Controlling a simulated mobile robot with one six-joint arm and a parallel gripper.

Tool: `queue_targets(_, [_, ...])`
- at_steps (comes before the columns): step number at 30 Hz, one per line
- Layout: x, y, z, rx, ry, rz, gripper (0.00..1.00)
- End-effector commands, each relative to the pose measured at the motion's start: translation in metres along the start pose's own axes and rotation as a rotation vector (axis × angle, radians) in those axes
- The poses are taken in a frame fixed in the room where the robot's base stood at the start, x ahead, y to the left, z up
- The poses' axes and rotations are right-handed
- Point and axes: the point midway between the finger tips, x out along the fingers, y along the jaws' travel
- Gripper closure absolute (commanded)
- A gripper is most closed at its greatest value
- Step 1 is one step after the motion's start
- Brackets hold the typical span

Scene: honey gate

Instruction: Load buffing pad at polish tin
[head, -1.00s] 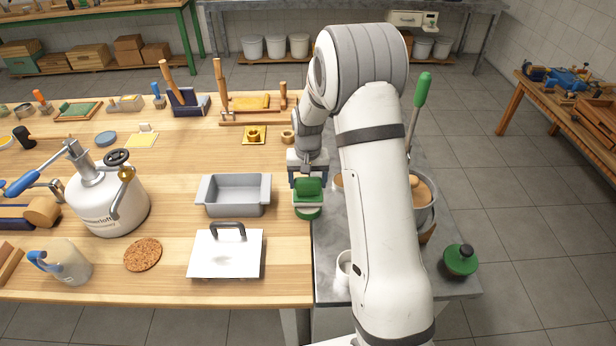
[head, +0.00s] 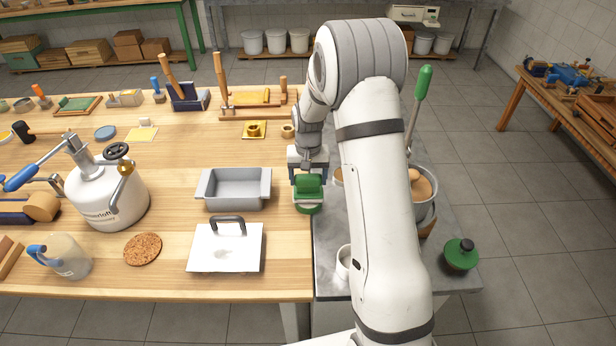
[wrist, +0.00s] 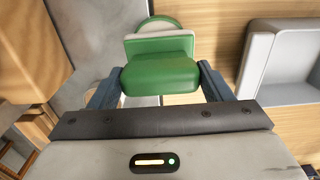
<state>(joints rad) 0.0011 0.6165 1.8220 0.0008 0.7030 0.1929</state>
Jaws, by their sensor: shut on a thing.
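The buffing pad has a green back (head: 308,184) and a pale pad layer beneath it. My gripper (head: 307,175) is shut on its green back at the right edge of the wooden bench. In the wrist view the green block (wrist: 160,75) sits between my two dark fingers, with its pale layer (wrist: 158,46) facing away from me. The polish tin (head: 308,208) is a round green tin right below the pad.
A grey metal tray (head: 236,190) stands just left of the tin. A white lid with a dark handle (head: 226,247) and a cork mat (head: 142,249) lie nearer. A grey side table (head: 326,285) with a pot (head: 427,207) is at the right, partly behind my arm.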

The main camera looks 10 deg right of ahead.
Motion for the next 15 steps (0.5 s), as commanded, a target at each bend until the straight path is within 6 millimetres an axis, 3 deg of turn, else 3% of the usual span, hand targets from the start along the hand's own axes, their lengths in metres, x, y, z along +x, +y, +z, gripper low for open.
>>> queue_targets(15, [0.007,0.0006,-0.0001,0.001,0.0,0.0,0.46])
